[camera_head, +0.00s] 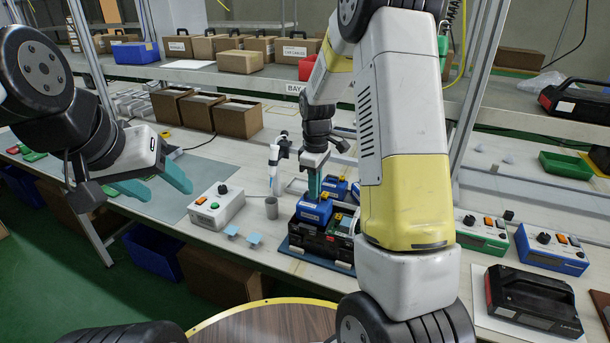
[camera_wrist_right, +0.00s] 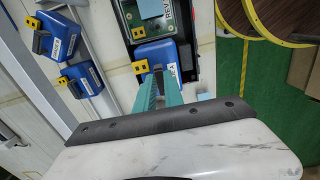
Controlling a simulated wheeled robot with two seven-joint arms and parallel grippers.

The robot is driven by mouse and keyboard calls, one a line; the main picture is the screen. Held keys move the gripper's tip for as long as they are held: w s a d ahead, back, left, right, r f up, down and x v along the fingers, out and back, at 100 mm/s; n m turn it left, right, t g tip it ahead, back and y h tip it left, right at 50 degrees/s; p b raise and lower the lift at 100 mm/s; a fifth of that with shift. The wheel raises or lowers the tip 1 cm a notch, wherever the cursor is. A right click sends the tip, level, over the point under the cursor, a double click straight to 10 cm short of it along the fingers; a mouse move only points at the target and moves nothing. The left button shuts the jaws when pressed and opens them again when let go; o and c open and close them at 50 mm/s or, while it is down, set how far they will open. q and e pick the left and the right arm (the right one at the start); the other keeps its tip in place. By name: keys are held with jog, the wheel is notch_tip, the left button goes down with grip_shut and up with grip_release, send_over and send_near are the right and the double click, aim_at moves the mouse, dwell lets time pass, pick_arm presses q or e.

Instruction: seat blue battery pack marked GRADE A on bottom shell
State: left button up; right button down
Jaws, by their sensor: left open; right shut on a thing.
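My right gripper (camera_head: 316,188) is shut on a blue battery pack (camera_head: 313,208) with a yellow connector. In the right wrist view the teal fingers (camera_wrist_right: 160,98) are at the near end of this pack (camera_wrist_right: 152,54); its white label is too small to read surely. The pack is at the black bottom shell (camera_head: 318,243), in its left part as the head view shows it; whether it is fully down I cannot tell. A green circuit board (camera_wrist_right: 148,12) lies in the shell beside it. My left gripper (camera_head: 152,187) is open and empty, over the bench's left part.
Two other blue packs (camera_wrist_right: 54,35) (camera_wrist_right: 83,80) lie beside the shell. A grey control box (camera_head: 216,207), a metal cup (camera_head: 271,207) and light-blue pieces (camera_head: 254,239) are left of it. A white screwdriver-like tool (camera_head: 274,165) stands behind. Boxes fill the shelf.

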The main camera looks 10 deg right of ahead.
aim_at(315, 206)
jog(key=shift+f, duration=2.8)
jog(key=shift+f, duration=0.6)
jog(key=c, duration=1)
grip_release()
jog(key=shift+o, duration=0.2)
jog(key=shift+r, duration=0.1)
jog(key=shift+r, duration=7.25)
